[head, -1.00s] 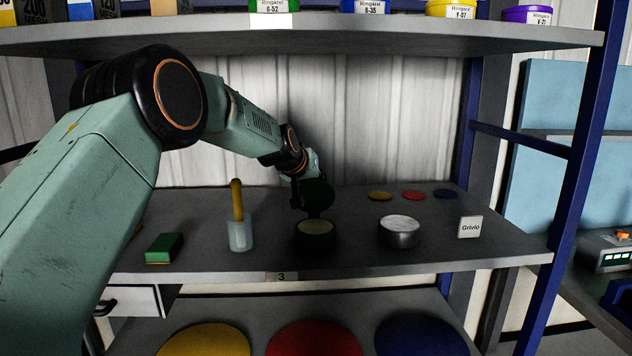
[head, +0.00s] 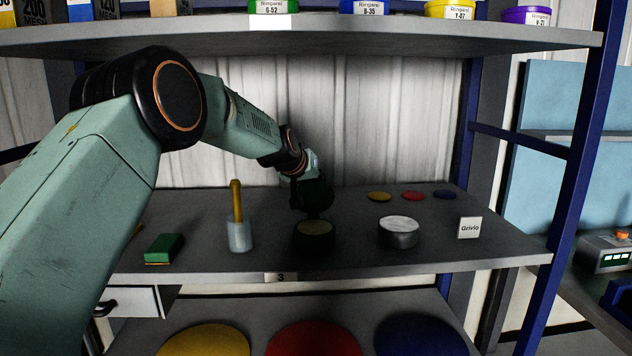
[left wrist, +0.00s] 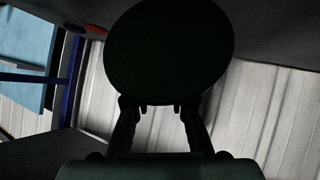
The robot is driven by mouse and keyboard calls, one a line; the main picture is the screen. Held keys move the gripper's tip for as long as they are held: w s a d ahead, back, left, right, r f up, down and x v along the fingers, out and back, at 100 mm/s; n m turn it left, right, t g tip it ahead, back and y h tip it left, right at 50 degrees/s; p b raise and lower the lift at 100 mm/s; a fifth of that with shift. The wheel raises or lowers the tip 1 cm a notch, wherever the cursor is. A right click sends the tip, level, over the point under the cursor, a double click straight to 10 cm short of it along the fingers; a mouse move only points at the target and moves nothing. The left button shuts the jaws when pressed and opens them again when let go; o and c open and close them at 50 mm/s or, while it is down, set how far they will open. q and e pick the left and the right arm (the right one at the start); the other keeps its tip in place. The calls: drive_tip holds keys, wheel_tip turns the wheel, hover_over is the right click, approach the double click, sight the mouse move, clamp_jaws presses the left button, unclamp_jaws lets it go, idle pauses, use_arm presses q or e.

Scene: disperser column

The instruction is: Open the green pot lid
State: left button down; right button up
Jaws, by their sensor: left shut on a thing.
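The green pot (head: 314,234) stands on the middle shelf, with its opening uncovered and pale contents showing. Its dark green lid (head: 317,196) is above and behind the pot, steeply tilted; whether it still touches the pot's rim I cannot tell. My left gripper (head: 297,198) is shut on the lid, reaching in from the left. In the left wrist view the lid (left wrist: 169,50) shows as a large dark disc just beyond the fingers (left wrist: 158,108). The exact grip point is dark and partly hidden. My right gripper is not in view.
On the shelf (head: 350,258) are a white cup with a yellow handle (head: 238,232), a green block (head: 164,248), a metal pot (head: 398,232), a Grivio sign (head: 470,227) and small coloured discs (head: 412,196). An upper shelf (head: 330,35) hangs over the arm.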

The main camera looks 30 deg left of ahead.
use_arm(q)
drive_tip(key=shift+a+f, duration=0.15)
drive_tip(key=shift+f, duration=0.05)
drive_tip(key=c, duration=1.7)
unclamp_jaws()
drive_tip(key=o, duration=0.4)
drive_tip(key=shift+a, duration=0.35)
drive_tip(key=shift+o, duration=0.2)
drive_tip(key=shift+d+r, duration=0.2)
drive_tip(key=shift+d, duration=0.15)
drive_tip(key=v, duration=1.2)
drive_tip(key=shift+a+f, duration=0.2)
drive_tip(key=shift+a, duration=0.05)
drive_tip(key=shift+s+d, duration=0.15)
